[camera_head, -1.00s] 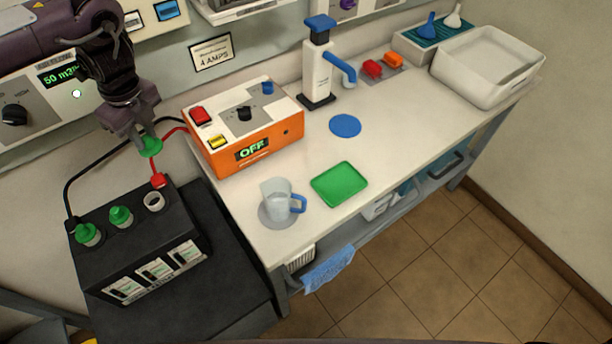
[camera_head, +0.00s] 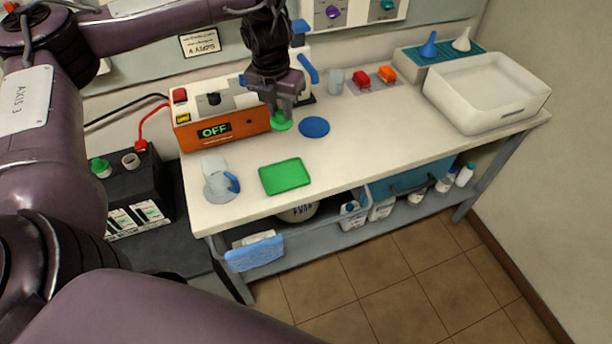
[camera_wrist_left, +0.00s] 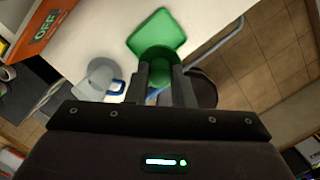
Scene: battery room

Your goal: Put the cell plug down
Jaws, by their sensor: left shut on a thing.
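The green cell plug (camera_head: 281,122) is in my left gripper (camera_head: 283,112), above the bench between the orange charger and the blue disc. In the left wrist view the plug (camera_wrist_left: 158,60) sits between the two fingers (camera_wrist_left: 160,78), partly hidden by them. A green tray (camera_head: 286,177) lies flat and empty near the front of the bench. The tray also shows beyond the plug in the wrist view (camera_wrist_left: 158,32). The black battery (camera_head: 140,190) at the left has an uncovered cell opening (camera_head: 131,160) and a green plug (camera_head: 101,168). I do not see my right gripper.
The orange charger (camera_head: 225,128) reads OFF. A clear jug (camera_head: 216,175) with a blue handle stands left of the tray. The blue disc (camera_head: 314,127) lies flat right of the gripper.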

